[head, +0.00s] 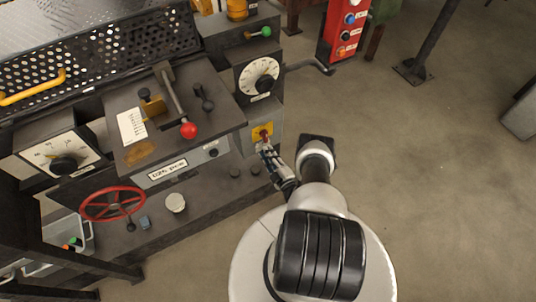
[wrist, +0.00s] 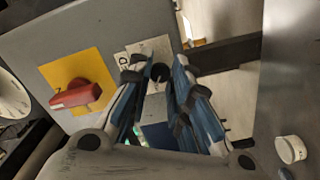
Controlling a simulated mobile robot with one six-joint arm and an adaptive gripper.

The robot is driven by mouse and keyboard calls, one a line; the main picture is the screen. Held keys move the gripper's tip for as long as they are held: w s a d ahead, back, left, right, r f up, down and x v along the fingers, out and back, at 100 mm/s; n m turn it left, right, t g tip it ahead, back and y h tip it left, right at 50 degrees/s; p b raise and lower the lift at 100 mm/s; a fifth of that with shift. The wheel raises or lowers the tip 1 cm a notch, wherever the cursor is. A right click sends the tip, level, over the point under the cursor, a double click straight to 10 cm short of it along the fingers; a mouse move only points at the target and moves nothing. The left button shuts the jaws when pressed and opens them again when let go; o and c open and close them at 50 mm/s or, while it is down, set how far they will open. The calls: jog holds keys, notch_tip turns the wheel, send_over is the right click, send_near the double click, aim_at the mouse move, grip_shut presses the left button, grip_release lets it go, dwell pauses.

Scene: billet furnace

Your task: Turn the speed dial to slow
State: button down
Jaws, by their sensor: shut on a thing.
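My gripper (head: 262,149) is at the front of the machine, just below the red switch (head: 263,133) on its yellow plate. In the wrist view the red switch (wrist: 78,95) is left of the fingers and apart from them. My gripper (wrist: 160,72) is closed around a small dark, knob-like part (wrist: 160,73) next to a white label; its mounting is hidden. Two dials have white faces and black knobs: one (head: 260,77) above my gripper, one (head: 63,163) at the far left. I cannot read which is the speed dial. My gripper touches neither.
A red-knobbed lever (head: 188,130) and a red handwheel (head: 112,204) stick out of the machine. A white round knob (head: 175,203) stands on the lower ledge. A red button box (head: 347,30) is at the upper right.

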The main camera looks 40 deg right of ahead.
jog(key=c, duration=1.5)
grip_release()
jog(key=shift+o, duration=0.2)
